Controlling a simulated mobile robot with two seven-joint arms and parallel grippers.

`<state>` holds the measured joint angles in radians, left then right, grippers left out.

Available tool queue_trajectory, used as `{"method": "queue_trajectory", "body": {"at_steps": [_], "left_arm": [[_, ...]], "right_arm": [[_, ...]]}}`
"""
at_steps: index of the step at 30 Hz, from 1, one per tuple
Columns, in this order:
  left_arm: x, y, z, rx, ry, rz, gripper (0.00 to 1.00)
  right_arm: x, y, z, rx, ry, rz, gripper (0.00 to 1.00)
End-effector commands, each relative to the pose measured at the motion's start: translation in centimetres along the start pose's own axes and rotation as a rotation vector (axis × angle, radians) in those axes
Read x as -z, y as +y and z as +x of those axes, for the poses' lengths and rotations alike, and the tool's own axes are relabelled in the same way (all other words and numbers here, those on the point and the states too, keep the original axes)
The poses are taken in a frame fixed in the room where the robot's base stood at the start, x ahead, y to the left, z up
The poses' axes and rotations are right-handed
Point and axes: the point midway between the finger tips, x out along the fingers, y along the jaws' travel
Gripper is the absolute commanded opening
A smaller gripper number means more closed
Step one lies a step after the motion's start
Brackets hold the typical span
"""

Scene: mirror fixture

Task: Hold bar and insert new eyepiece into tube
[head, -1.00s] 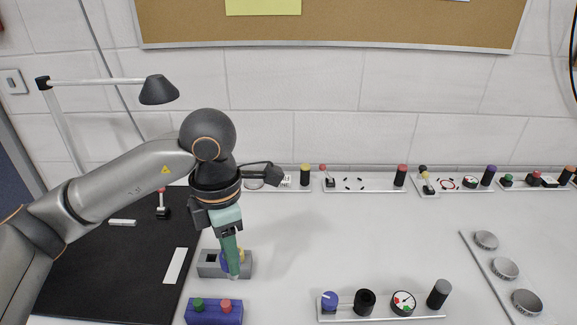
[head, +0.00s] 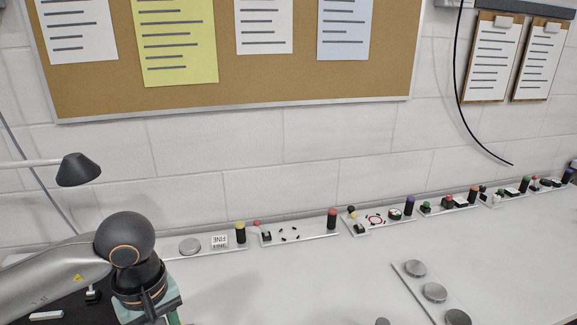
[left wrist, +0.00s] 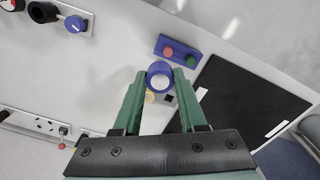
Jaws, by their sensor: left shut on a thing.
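My left gripper (left wrist: 160,77) has two green fingers, seen in the left wrist view shut on a blue round eyepiece (left wrist: 160,68) with a pale round face. In the head view only the upper part of this gripper shows at the bottom left; its fingertips are out of frame. A black open tube (left wrist: 42,12) stands at the top left of the wrist view, apart from the gripper, next to a blue knob (left wrist: 75,24). I cannot make out which part is the bar. My right gripper is not in view.
Below the held piece are a yellow piece (left wrist: 150,97) and a dark square hole (left wrist: 169,98). A blue box (left wrist: 176,51) with red and green buttons is close by. A black mat (left wrist: 245,95) lies right.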

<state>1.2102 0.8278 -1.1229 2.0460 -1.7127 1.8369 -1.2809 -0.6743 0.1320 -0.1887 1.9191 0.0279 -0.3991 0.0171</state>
Motion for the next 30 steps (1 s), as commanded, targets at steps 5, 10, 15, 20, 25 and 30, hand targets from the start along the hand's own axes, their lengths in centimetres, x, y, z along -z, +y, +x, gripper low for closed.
{"method": "queue_trajectory", "body": {"at_steps": [5,10,15,20,25,30], "left_arm": [[-0.09,-0.32,-0.21,0.001,0.000,0.326,0.00],[-0.20,-0.52,-0.08,-0.001,-0.002,0.566,0.00],[-0.27,-0.62,0.06,-0.002,-0.003,0.690,0.00],[-0.28,-0.63,0.13,-0.002,-0.003,0.720,0.00],[-0.27,-0.63,0.13,-0.002,-0.002,0.718,0.00],[-0.27,-0.63,0.21,-0.002,-0.002,0.717,0.00]], "right_arm": [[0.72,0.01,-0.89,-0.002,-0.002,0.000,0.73],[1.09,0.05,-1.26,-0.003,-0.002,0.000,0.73],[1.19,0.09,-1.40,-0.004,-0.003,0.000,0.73],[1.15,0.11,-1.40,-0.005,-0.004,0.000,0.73],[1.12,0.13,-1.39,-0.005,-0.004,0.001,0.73],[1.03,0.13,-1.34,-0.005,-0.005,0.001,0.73]]}}
